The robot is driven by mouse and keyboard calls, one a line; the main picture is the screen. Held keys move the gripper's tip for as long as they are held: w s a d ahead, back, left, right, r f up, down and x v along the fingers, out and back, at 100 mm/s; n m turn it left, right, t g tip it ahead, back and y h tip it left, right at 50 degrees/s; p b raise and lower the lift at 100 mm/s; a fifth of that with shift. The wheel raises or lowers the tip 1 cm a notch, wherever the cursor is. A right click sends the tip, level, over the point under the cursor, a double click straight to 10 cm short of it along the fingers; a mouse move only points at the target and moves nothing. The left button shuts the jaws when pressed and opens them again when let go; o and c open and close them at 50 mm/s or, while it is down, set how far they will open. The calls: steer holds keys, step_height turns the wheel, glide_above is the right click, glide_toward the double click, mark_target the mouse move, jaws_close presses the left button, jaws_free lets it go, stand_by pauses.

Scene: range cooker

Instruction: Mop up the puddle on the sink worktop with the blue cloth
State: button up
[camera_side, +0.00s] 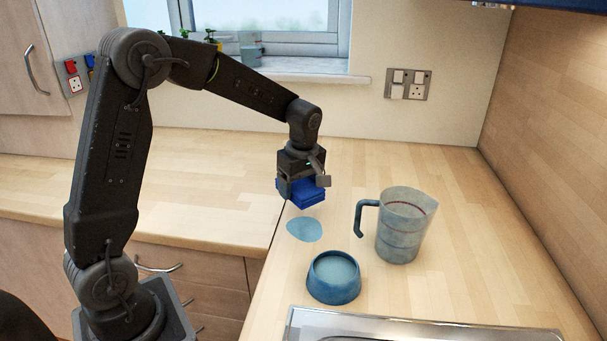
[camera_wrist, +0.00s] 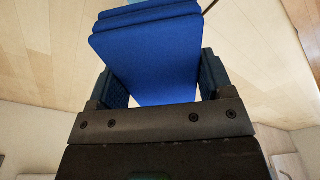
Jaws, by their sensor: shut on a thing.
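The folded blue cloth (camera_side: 308,193) is held in my gripper (camera_side: 300,180), which is shut on it. In the wrist view the cloth (camera_wrist: 150,60) sits between the two fingers of my gripper (camera_wrist: 160,88) and its folded layers stick out ahead. In the side view the cloth is above the wooden worktop (camera_side: 460,270), just above and behind the puddle. The puddle (camera_side: 304,230) is a small flat light-blue patch on the worktop, near its left front edge. The puddle cannot be made out in the wrist view.
A blue bowl (camera_side: 333,288) stands close in front of the puddle. A translucent measuring jug (camera_side: 400,240) with a blue handle stands to its right. A metal sink edge (camera_side: 420,331) lies at the front. The worktop behind the jug is clear, up to the wall with sockets (camera_side: 408,85).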

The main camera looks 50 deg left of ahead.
mark_target(305, 192)
steer(key=shift+f, duration=3.95)
steer(key=shift+s+d+r, duration=0.15)
steer(key=shift+s+d, duration=0.05)
steer(key=shift+d, duration=0.05)
steer(key=shift+c, duration=0.3)
steer(key=shift+s+d, duration=1.95)
steer(key=shift+d, duration=0.15)
steer(key=shift+w+d, duration=1.2)
steer(key=shift+w, duration=0.1)
steer(key=shift+w+a, duration=2.1)
steer(key=shift+a, duration=0.2)
steer(key=shift+s+d, duration=0.25)
steer(key=shift+s, duration=0.65)
steer(key=shift+s+d, duration=0.25)
steer(key=shift+s, duration=0.6)
steer(key=shift+r, duration=3.95)
steer(key=shift+w, duration=0.1)
